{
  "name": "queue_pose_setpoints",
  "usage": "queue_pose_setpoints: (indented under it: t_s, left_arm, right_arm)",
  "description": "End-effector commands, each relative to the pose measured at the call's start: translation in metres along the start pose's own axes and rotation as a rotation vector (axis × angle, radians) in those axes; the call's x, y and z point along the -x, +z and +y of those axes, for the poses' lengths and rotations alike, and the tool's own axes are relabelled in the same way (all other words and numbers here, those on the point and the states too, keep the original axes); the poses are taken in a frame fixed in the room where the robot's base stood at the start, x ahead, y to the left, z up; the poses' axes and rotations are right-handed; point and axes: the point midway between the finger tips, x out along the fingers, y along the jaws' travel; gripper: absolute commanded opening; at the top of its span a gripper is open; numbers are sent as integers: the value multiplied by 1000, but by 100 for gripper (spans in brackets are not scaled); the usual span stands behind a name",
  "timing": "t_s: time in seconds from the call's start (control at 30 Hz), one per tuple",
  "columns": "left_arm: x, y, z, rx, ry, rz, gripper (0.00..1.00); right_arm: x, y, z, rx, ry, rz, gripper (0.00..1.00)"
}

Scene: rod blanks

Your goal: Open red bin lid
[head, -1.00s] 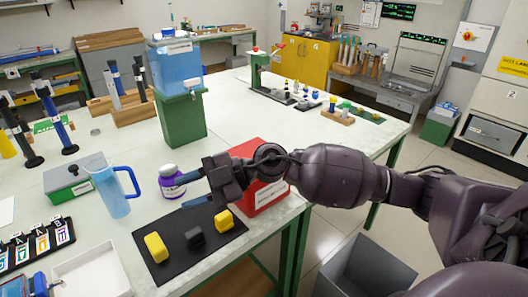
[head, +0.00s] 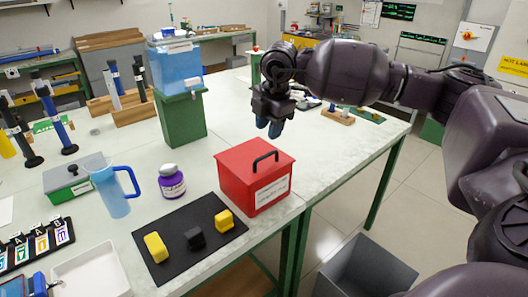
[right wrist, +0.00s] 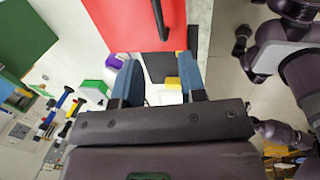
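The red bin (head: 235,186) stands near the table's front edge in the head view, with a white label on its front. Its red lid (head: 240,154) is shut and has a black handle (head: 265,157) on top. My right gripper (head: 269,128) hangs above and behind the bin, fingers pointing down, apart from the lid. In the right wrist view, its two blue fingers are spread with nothing between them, and the red lid (right wrist: 125,22) and black handle (right wrist: 159,18) show beyond them. I do not see my left gripper.
Left of the bin are a purple jar (head: 172,184) and a black mat (head: 170,262) with two yellow blocks and a black block. A green stand with a blue tank (head: 177,68) is behind. A grey open bin (head: 366,270) is below the table's edge.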

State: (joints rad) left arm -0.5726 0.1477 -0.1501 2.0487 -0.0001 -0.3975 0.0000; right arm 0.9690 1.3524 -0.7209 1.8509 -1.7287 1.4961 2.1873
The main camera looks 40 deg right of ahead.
Motion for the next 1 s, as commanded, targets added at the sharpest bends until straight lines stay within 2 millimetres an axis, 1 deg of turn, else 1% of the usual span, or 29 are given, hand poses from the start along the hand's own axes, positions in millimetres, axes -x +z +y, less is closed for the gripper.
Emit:
queue_pose_setpoints:
  t_s: [0.03,0.2,0.3,0.43,0.63,0.93,0.97,1.0]
  left_arm:
    - [-1,3,0,-1,1,-5,43]
    - [-2,6,1,-1,2,-10,43]
    - [-2,5,1,-1,2,-9,43]
    - [-5,3,2,-2,4,-2,43]
    - [-8,-1,3,-4,6,5,43]
    - [-8,1,2,-3,6,2,43]
    - [-7,2,2,-3,5,1,43]
    - [-7,2,2,-3,5,0,43]
  right_arm:
    - [-12,0,-1,0,-6,1,38]
    - [-42,-1,-1,1,-6,3,38]
    - [-58,-1,-1,1,-6,3,38]
    - [-74,-1,-1,2,-5,4,38]
    - [-85,-1,0,2,-2,4,38]
    - [-86,-1,0,2,-1,4,38]
    - [-86,-1,0,2,-1,4,35]
    - [-86,-1,0,2,-1,4,29]
